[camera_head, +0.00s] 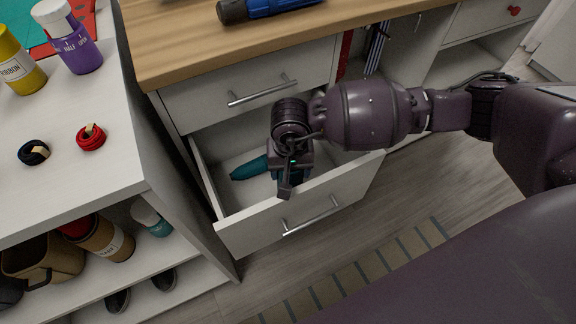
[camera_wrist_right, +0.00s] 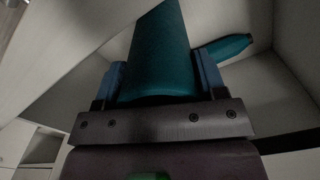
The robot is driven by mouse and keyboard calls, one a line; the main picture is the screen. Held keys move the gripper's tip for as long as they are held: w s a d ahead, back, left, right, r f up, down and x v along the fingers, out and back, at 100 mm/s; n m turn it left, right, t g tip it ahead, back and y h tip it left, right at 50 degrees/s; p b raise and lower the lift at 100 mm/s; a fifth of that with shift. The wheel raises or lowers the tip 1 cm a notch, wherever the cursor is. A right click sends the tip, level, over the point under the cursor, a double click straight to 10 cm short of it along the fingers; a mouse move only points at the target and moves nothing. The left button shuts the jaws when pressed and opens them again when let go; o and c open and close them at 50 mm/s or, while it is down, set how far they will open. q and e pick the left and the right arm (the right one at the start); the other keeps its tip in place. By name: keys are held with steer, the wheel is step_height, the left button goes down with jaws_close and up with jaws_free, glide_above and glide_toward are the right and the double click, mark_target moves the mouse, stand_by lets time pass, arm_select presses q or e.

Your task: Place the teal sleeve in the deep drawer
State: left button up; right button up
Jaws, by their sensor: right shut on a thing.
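My right gripper (camera_head: 288,184) reaches down into the open deep drawer (camera_head: 300,207), below a shut drawer. In the right wrist view, its two blue fingers (camera_wrist_right: 162,80) are shut on the teal sleeve (camera_wrist_right: 160,50), a wide, smooth teal piece extending away from the palm. In the head view the gripper mostly hides the held piece. A teal, round-ended piece (camera_head: 249,168) lies on the drawer floor left of the gripper. It also shows behind the sleeve in the wrist view (camera_wrist_right: 226,47). I cannot tell whether the two are joined. My left gripper is out of view.
The shut drawer (camera_head: 225,103) and wooden worktop (camera_head: 170,45) are above. A white shelf unit (camera_head: 75,190) stands close on the left, with bottles and red and black rolls on top. Open floor (camera_head: 400,215) lies in front of the drawer.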

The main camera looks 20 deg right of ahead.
steer(key=o, duration=1.1)
steer(key=shift+o, duration=0.2)
arm_select(q)
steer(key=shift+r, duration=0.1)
steer(key=p, duration=0.1)
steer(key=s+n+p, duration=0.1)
steer(key=p, duration=0.1)
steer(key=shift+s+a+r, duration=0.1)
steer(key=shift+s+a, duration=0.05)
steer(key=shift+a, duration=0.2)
arm_select(e)
step_height(320, 180, up, 12)
steer(key=shift+r, duration=0.1)
